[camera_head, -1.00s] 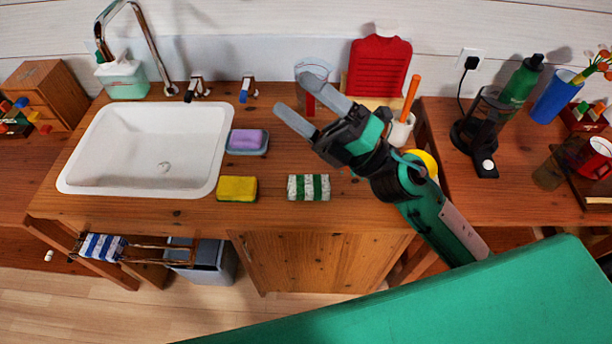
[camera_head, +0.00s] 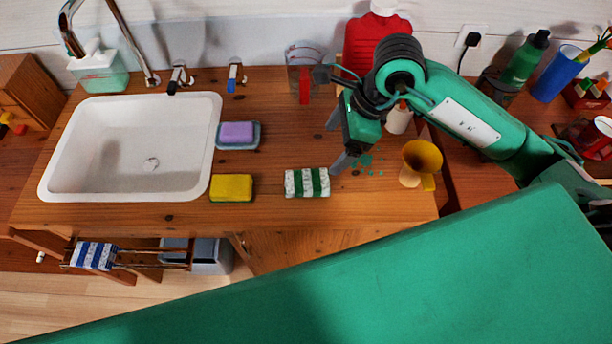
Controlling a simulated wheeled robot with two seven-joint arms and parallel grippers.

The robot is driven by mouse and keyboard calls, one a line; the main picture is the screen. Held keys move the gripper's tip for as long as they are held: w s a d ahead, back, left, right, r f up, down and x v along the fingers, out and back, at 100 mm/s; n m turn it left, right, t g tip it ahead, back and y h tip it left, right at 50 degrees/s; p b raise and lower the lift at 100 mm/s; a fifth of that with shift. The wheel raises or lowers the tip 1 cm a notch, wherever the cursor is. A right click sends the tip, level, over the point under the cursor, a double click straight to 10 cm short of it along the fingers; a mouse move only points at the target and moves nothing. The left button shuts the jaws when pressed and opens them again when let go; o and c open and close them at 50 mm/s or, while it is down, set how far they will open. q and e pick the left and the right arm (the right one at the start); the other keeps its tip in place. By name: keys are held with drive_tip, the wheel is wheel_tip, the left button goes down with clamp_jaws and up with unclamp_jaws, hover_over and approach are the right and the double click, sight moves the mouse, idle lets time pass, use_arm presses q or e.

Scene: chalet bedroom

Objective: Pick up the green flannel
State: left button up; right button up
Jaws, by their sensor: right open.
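The green flannel (camera_head: 307,183), a folded cloth with green and white stripes, lies flat on the wooden counter to the right of the yellow sponge. My right gripper (camera_head: 334,144) is open and empty. It points down toward the counter just right of the flannel, with one fingertip close to the flannel's right edge. I cannot tell whether that fingertip touches it. My left gripper is not in view.
A yellow sponge (camera_head: 231,188) and a purple soap on a blue dish (camera_head: 238,135) lie between the flannel and the white sink (camera_head: 128,195). A yellow cup (camera_head: 421,164) stands right of my gripper. A measuring jug (camera_head: 304,72) and a red bottle (camera_head: 377,40) stand behind.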

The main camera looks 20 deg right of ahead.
hover_over(309, 179)
drive_tip(key=d, duration=0.2)
drive_tip(key=f, duration=0.3)
drive_tip(key=f+p, duration=0.1)
drive_tip(key=f, duration=0.3)
drive_tip(key=shift+s+d+f, duration=0.1)
drive_tip(key=shift+s, duration=0.1)
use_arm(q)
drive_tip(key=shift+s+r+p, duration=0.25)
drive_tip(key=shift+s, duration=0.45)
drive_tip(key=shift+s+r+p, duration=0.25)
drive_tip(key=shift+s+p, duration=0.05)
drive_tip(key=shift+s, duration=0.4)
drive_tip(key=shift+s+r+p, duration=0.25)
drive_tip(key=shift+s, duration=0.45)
use_arm(e)
drive_tip(key=shift+x, duration=2.6)
drive_tip(key=shift+s, duration=0.1)
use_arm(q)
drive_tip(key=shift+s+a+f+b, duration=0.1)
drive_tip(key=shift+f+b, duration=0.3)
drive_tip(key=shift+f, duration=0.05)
use_arm(e)
drive_tip(key=shift+f, duration=0.25)
drive_tip(key=c, duration=1.1)
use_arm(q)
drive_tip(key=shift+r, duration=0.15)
use_arm(e)
drive_tip(key=shift+o, duration=0.2)
drive_tip(key=shift+r, duration=0.1)
